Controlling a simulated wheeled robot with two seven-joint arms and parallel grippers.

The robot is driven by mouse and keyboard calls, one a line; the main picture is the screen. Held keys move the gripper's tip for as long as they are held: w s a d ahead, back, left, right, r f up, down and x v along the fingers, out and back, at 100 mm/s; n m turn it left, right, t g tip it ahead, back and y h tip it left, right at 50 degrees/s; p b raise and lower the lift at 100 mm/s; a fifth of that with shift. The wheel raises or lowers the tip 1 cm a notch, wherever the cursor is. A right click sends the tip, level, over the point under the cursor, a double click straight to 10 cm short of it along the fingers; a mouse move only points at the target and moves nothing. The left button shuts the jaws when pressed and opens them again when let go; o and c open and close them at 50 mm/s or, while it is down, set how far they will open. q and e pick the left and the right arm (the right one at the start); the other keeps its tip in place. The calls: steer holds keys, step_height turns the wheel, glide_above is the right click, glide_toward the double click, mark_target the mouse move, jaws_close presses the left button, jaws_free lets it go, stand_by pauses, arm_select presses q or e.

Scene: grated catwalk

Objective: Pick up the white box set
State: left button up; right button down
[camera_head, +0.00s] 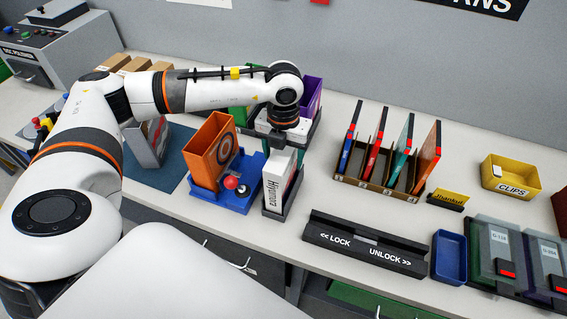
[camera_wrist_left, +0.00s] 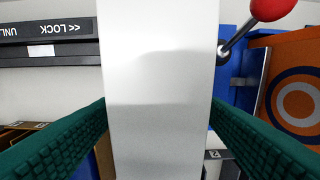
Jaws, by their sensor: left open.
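The white box set (camera_head: 277,181), with dark lettering on its side, stands upright in a dark grey holder (camera_head: 270,212) near the middle of the table. My left gripper (camera_head: 284,142) is above its top end, pointing down, and hides part of it. In the left wrist view the white box set (camera_wrist_left: 159,85) fills the middle. Two green ridged finger pads stand on either side of it, open, with no clear grip on it. Whether the pads touch the box cannot be told. My right gripper is out of view.
An orange box (camera_head: 212,150) and a red-knobbed lever (camera_head: 231,183) on a blue base stand close at the left. A rack (camera_head: 376,182) of thin coloured cases is to the right. A lock/unlock bar (camera_head: 365,245) lies at the front right.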

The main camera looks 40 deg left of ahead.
arm_select(q)
jaws_close()
steer(key=shift+r, duration=0.1)
stand_by(0.3)
